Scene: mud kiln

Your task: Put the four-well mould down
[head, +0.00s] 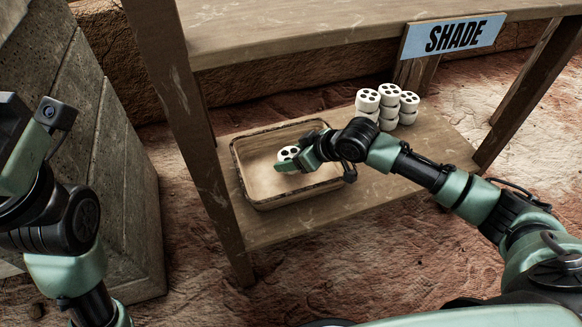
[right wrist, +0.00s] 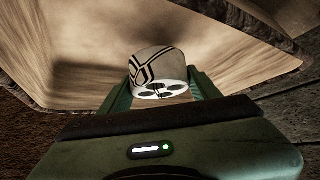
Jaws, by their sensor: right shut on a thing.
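The four-well mould (head: 287,153) is a small white cylinder with dark round wells in its face. In the right wrist view the mould (right wrist: 152,66) also shows black line patterning on its side, and it sits between the green fingers. My right gripper (head: 292,161) is shut on it, within the outline of the shallow tray (head: 262,204). I cannot tell whether the mould touches the tray floor. My left gripper (head: 22,158) is at the left edge, partly cut off, away from the tray; its opening is unclear.
Several similar white moulds (head: 366,101) stand stacked on the low wooden shelf (head: 440,142), right of the tray. A "SHADE" sign (head: 452,37) hangs at the upper shelf (head: 300,30). A wooden post (head: 180,100) stands left of the tray. The visible tray floor is otherwise bare.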

